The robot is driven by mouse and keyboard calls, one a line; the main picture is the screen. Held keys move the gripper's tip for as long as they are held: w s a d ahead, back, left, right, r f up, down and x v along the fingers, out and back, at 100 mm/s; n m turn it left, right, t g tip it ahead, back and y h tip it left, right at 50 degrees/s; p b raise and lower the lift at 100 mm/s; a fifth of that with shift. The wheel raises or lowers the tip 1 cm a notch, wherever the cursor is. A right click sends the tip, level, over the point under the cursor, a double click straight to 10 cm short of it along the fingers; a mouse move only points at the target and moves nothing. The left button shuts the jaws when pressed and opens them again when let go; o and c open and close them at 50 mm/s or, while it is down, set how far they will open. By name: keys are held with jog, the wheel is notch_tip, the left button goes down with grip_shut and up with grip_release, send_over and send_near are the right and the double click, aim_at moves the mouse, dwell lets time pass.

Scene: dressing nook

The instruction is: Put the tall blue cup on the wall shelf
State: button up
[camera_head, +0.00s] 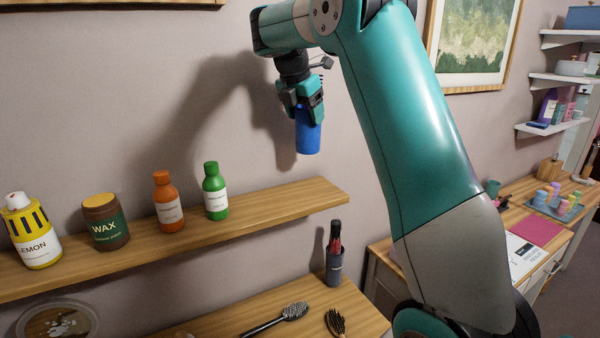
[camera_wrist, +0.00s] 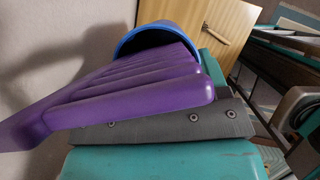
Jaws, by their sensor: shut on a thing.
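The tall blue cup (camera_head: 308,138) hangs below my gripper (camera_head: 306,108), held clear in the air. My gripper is shut on its upper part, fingers pointing down. In the wrist view, the cup's blue rim (camera_wrist: 165,27) shows beyond a ribbed purple finger; much of the cup is hidden. The wooden wall shelf (camera_head: 285,205) runs along the wall at the left. In the head view the cup appears above the shelf's right end, with a gap between; its exact distance from the wall is hard to tell.
On the shelf stand a yellow lemon bottle (camera_head: 36,240), a wax jar (camera_head: 104,225), an orange bottle (camera_head: 168,205) and a green bottle (camera_head: 215,192). The shelf's right end is bare. Below, a dark holder (camera_head: 334,267) and a brush (camera_head: 283,317) are on a wooden table.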

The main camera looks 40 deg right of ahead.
aim_at(303, 151)
notch_tip(303, 151, down, 12)
jog(key=shift+r+b, duration=0.15)
jog(key=shift+b, duration=0.6)
jog(key=o, duration=1.1)
jog(key=shift+o, duration=0.2)
